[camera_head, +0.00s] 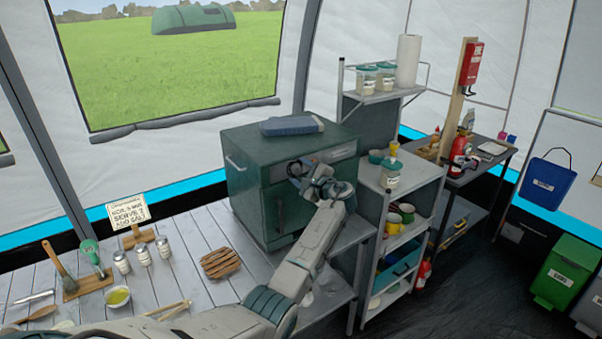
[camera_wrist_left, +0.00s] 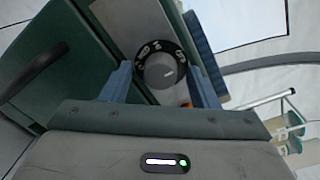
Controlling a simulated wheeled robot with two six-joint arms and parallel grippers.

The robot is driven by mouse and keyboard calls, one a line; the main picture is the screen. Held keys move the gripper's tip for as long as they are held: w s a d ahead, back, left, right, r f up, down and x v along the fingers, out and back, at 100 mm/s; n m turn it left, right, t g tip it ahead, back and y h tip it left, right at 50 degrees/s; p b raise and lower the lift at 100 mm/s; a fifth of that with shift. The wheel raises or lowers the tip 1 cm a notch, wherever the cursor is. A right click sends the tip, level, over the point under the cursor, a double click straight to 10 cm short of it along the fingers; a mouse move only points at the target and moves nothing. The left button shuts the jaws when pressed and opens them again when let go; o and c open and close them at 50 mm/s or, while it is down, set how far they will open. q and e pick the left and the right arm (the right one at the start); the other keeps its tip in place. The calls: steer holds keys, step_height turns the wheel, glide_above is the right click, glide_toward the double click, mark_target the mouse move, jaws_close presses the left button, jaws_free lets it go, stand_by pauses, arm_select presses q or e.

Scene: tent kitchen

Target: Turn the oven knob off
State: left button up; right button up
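The oven is a dark green box (camera_head: 255,150) on the slatted table, with a grey strip along its upper front. In the left wrist view, the round grey oven knob (camera_wrist_left: 162,73) sits on a black dial with white markings. A small light mark shows on the knob's face. My left gripper (camera_head: 318,178) is at the oven's front and hides the knob in the head view. Its two blue fingers (camera_wrist_left: 163,84) are apart, one on each side of the knob, with gaps visible. My right gripper is not in view.
A blue folded item (camera_head: 291,125) lies on the oven. A metal shelf (camera_head: 410,175) with cups and jars stands close on the right. A wooden trivet (camera_head: 220,262), shakers (camera_head: 142,254) and a bowl (camera_head: 117,297) are on the table to the left.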

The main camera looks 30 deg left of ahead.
arm_select(q)
steer(key=shift+s+d+f, duration=0.1)
steer(key=shift+d, duration=0.25)
steer(key=b+v, duration=0.4)
steer(key=v, duration=0.6)
